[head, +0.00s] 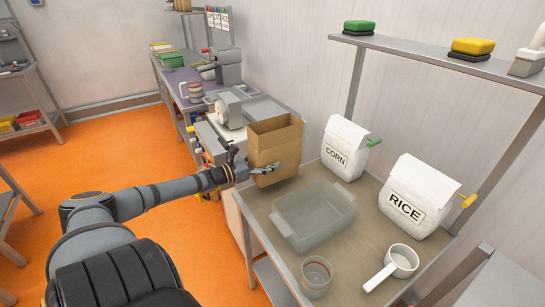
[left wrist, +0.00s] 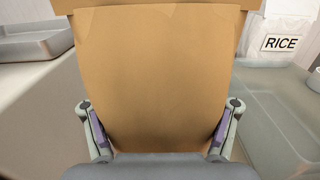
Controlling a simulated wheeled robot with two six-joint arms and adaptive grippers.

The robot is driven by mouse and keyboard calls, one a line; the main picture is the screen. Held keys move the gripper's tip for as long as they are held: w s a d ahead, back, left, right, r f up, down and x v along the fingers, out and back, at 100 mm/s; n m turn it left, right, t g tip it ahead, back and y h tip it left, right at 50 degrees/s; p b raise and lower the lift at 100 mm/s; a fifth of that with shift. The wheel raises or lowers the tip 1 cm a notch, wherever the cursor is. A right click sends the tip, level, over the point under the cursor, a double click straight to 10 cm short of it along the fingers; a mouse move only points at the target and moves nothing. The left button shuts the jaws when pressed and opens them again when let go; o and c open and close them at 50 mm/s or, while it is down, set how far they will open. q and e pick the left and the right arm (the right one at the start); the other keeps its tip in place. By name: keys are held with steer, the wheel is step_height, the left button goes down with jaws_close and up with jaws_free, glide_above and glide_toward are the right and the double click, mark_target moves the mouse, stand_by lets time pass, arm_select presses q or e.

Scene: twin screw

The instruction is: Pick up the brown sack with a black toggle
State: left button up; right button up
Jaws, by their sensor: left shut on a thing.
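The brown sack (head: 272,145) is an upright paper bag with an open top, at the back left corner of the steel table. It fills the middle of the left wrist view (left wrist: 158,70). My left gripper (head: 262,169) is shut on the lower part of the sack, with one finger on each side of it in the left wrist view. No black toggle shows on the sack. I cannot tell whether its base touches the table. My right gripper is not in view.
On the steel table (head: 262,215) stand a white CORN bag (head: 343,145) with a green toggle, a white RICE bag (head: 415,195) with a yellow toggle, a clear tray (head: 290,237), a glass cup (head: 316,277) and a white scoop (head: 400,262). A shelf (head: 420,50) hangs above.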

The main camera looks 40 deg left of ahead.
mark_target(251, 148)
arm_select(q)
steer(key=s+r+p, duration=0.1)
steer(key=r+p, duration=0.1)
steer(key=s+a+r+p, duration=0.1)
steer(key=r+p, duration=0.1)
steer(key=s+a+r+p, duration=0.1)
steer(key=s+p, duration=0.1)
steer(key=shift+a+r, duration=0.2)
steer(key=shift+r, duration=0.2)
steer(key=s+a+r+p, duration=0.2)
steer(key=s+a+p, duration=0.2)
steer(key=s+p, duration=0.1)
steer(key=shift+s+p, duration=0.3)
steer(key=shift+s, duration=0.3)
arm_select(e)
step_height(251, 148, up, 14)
